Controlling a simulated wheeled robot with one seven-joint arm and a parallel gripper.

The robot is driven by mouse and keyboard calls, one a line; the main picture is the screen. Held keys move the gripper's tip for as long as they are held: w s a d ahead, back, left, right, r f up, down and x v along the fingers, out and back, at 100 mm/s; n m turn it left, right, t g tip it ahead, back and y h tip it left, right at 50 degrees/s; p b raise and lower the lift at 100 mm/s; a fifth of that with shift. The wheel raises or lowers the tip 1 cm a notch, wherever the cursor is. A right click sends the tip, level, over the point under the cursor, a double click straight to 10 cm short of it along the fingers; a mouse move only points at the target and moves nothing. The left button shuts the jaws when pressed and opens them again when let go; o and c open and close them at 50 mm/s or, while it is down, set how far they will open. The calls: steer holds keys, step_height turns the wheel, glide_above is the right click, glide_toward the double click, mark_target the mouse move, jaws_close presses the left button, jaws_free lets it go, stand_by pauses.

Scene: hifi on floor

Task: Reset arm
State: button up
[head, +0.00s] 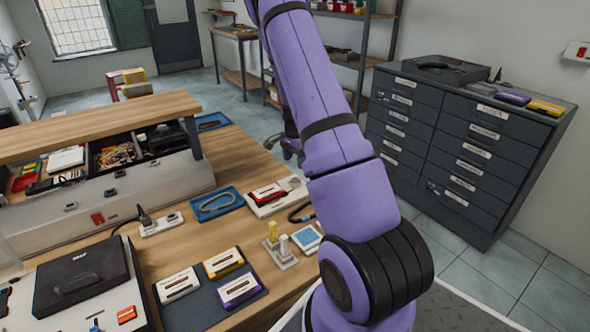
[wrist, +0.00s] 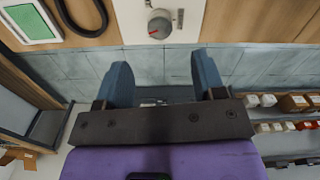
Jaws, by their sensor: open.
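My gripper (wrist: 165,84) shows in the wrist view with its two blue fingers spread apart and nothing between them. Past the fingertips are the wooden table edge, a white device with a grey dial (wrist: 159,25), and the tiled floor. In the head view my purple arm rises through the middle of the picture and out of the top, so the gripper itself is not visible there.
The wooden workbench (head: 235,165) holds a dark mat (head: 195,312) with several cartridges, a blue tray (head: 217,204) and a black case (head: 82,280). A dark drawer cabinet (head: 460,145) stands to the right. Tiled floor (head: 510,280) is clear before the cabinet.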

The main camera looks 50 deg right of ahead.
steer(key=shift+r, duration=0.55)
steer(key=s+a+r+n+t+y, duration=0.15)
steer(key=a+r+n, duration=0.35)
steer(key=a+r, duration=0.7)
steer(key=s+a+r+n+t+h, duration=0.1)
steer(key=s+a+r+n, duration=0.25)
steer(key=a+r, duration=0.75)
steer(key=s+a+r+n+t, duration=0.1)
steer(key=s+a+r+n, duration=0.2)
steer(key=s, duration=0.4)
steer(key=s+a+r+n, duration=0.4)
steer(key=s, duration=0.3)
steer(key=s+a+r+n+t, duration=0.1)
steer(key=s+a+r+n, duration=0.2)
steer(key=s, duration=0.4)
steer(key=shift+a+r+t, duration=0.35)
steer(key=shift+a+r, duration=0.1)
steer(key=shift+a, duration=0.4)
